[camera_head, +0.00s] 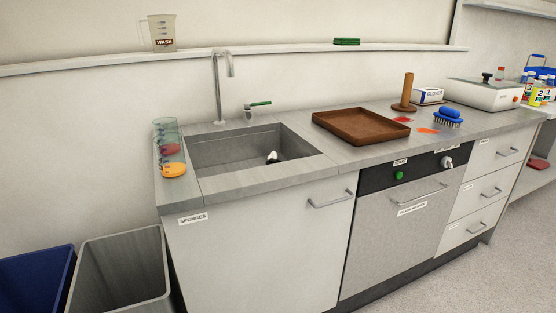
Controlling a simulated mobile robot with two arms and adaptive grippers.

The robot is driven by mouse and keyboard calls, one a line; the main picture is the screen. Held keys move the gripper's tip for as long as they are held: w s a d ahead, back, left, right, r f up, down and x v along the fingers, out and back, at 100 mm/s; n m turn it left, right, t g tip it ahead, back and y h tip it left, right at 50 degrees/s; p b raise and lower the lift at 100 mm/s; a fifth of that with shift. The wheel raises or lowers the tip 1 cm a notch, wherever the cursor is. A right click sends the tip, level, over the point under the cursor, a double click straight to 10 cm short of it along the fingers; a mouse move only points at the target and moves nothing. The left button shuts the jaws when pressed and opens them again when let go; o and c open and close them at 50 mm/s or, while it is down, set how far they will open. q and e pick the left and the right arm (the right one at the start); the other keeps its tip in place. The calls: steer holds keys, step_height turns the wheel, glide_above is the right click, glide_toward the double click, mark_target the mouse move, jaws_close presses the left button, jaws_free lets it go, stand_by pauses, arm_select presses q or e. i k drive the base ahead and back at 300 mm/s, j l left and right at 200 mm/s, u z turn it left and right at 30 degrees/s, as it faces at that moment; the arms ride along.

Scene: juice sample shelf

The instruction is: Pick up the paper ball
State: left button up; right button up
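A small white lump (272,156) with a dark part lies in the grey sink (210,154), towards its right side. It is too small to tell whether it is the paper ball. No other thing that looks like a paper ball shows. The inside floors of the bins at the lower left are not fully visible. Neither of my grippers is in view.
A grey bin (122,240) and a blue bin (36,252) stand left of the counter. Glasses (166,132) and an orange sponge-like item (174,169) sit left of the sink. A brown tray (360,138), a blue brush (448,118) and red and orange spots are to its right.

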mark_target(273, 156)
steer(key=i+u, duration=0.25)
steer(key=i, duration=0.75)
